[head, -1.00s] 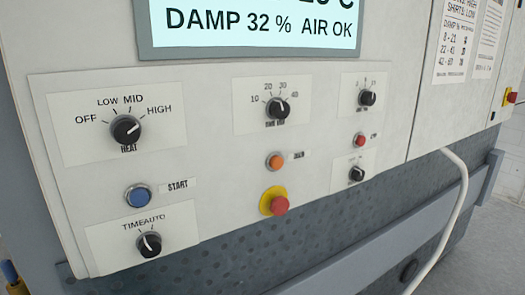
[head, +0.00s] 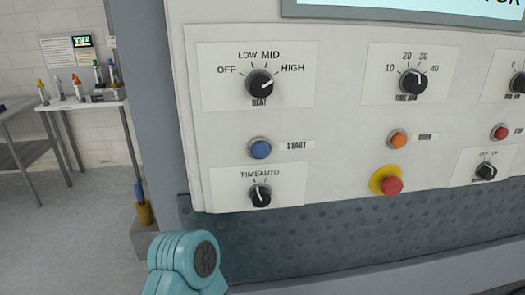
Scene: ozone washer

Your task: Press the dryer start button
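The blue start button (head: 261,149), with a START label to its right, sits on the light control panel (head: 340,130) in the head view. It is below the heat knob (head: 261,84) and above the TIME/AUTO knob (head: 260,195). A teal link of my own arm shows at the bottom left, below the panel and apart from the button. Neither gripper's fingers show in the view.
An orange button (head: 397,139), a red button (head: 500,132) and a red mushroom button on a yellow base (head: 388,182) are right of the start button. A side table (head: 95,106) with several bottles stands far left. Grey floor is free there.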

